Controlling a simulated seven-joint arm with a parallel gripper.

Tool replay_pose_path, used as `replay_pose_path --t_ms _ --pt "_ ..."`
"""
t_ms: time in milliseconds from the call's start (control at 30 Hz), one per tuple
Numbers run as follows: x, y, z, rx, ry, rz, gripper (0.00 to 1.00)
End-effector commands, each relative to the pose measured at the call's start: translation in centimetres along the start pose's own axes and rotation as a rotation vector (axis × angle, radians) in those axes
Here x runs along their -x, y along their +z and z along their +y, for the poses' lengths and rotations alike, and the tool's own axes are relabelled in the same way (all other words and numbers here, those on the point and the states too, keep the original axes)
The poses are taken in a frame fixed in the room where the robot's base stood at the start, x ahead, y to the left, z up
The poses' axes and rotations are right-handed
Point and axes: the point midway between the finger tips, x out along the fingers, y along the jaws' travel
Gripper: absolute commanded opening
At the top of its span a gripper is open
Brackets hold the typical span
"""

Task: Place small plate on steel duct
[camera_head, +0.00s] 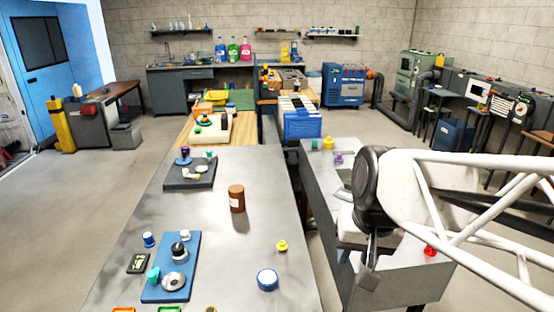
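My arm reaches in from the right. Its dark end, which looks like my gripper (369,262), hangs over the grey bench on the right; its finger opening cannot be made out. No thing is clearly a small plate. A shiny round metal disc (174,282) lies on a blue board (154,293) at the front of the long metal table, and a small dark rectangular piece (138,263) lies left of that board. I cannot pick out a steel duct with certainty. My gripper is well to the right of the disc and the dark piece, apart from both.
The long metal table (222,262) also bears a brown jar (237,198), a blue-and-white round container (267,280), a yellow knob-like piece (282,245) and a dark board (178,182) with small items. Its middle is mostly clear. A gap separates it from the right bench (322,200).

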Motion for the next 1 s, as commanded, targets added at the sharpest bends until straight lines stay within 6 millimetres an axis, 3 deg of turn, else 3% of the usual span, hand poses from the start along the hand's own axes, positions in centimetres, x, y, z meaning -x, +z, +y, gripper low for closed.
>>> replay_pose_path --t_ms 100,300,1000 --pt "0.1 2.4 0.6 0.089 0.042 0.027 0.37" --pt "0.1 4.4 1.2 0.173 0.084 0.049 0.37" --pt "0.1 4.6 1.3 0.184 0.089 0.051 0.37"
